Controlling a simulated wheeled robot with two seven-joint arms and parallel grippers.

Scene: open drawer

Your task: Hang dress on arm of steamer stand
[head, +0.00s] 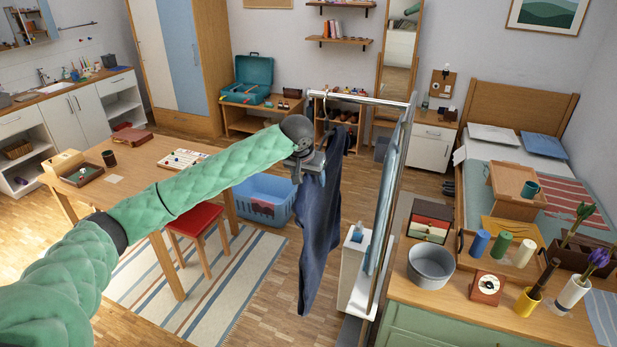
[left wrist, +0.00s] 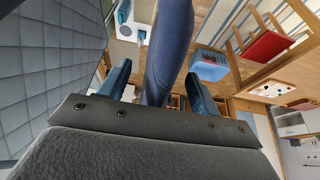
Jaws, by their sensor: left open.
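The dark blue dress (head: 320,220) hangs down in folds beside the steamer stand (head: 395,190). Its top is just below the stand's chrome arm (head: 365,100), and a thin dark hook seems to reach up to that arm; I cannot tell whether it bears the weight. My left gripper (head: 312,168) is at the upper left of the dress. In the left wrist view the dress (left wrist: 168,50) runs between the two spread fingers of the open gripper (left wrist: 160,88), with gaps on both sides. My right gripper is out of view.
The stand's white base unit (head: 355,270) is right of the dress. A wooden table (head: 130,180), red stool (head: 195,222) and blue basket (head: 263,200) are to the left. A counter (head: 450,300) with a grey bowl (head: 431,266) is to the right.

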